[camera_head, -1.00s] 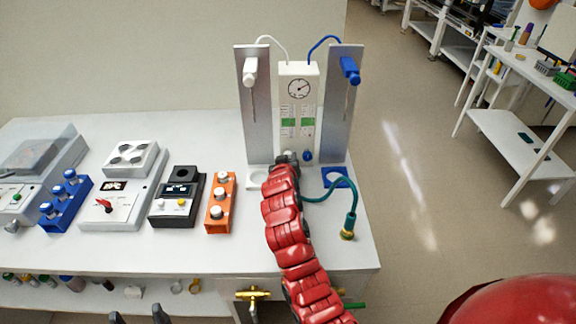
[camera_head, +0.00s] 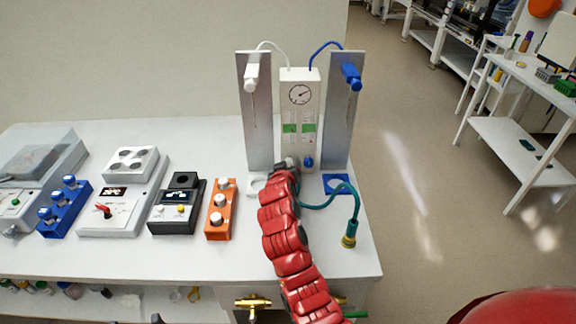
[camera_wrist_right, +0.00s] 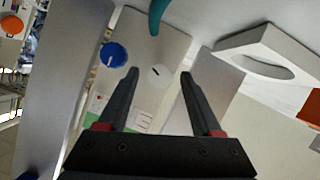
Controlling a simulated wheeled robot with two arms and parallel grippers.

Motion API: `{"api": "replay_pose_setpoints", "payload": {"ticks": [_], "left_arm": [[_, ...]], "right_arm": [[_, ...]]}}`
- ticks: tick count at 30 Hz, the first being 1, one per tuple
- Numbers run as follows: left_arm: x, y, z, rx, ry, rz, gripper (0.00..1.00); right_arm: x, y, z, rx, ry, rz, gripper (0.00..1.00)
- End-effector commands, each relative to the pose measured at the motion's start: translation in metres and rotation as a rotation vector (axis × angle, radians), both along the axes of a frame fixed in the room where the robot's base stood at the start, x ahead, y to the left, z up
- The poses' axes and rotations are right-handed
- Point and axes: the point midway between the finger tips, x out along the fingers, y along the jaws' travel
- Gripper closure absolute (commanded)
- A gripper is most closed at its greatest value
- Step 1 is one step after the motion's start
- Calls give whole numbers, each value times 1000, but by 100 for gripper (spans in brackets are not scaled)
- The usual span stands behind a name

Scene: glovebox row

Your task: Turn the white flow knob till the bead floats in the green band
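The white flowmeter panel (camera_head: 299,148) stands upright with a round gauge and two columns with green bands (camera_head: 290,128). In the right wrist view the white flow knob (camera_wrist_right: 157,72) sits on the panel, beyond and between my open right fingertips (camera_wrist_right: 153,82), apart from both. The blue knob (camera_wrist_right: 113,54) is beside the left finger there; it also shows in the head view (camera_head: 309,162). In the head view my right gripper (camera_head: 285,165) covers the white knob. The bead is too small to make out. Only a dark tip of my left gripper (camera_head: 157,319) shows at the bottom edge.
Metal plates flank the panel, carrying a white nozzle (camera_head: 251,77) and a blue nozzle (camera_head: 351,76). A teal hose (camera_head: 354,210) curves at right. An orange block (camera_head: 220,209) and other devices stand left. The front bench top right of my arm is mostly clear.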

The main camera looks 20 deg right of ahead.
Motion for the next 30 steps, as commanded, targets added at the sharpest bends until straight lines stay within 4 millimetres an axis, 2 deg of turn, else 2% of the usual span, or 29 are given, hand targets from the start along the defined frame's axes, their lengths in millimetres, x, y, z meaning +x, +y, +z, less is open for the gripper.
{"api": "replay_pose_setpoints", "payload": {"ticks": [7, 11, 17, 30], "left_arm": [[0, 0, -1, 0, 0, 0, 34], [0, 0, -4, 0, 0, 0, 34], [0, 0, -13, 0, 0, 0, 34], [0, 0, -32, 0, 0, 0, 34]], "right_arm": [[-2, 1, 0, 0, 0, 0, 34], [-12, 6, 5, -1, -4, 0, 34], [-43, 20, 17, -1, -5, 2, 34], [-124, 56, 51, -1, -4, 4, 34]]}}
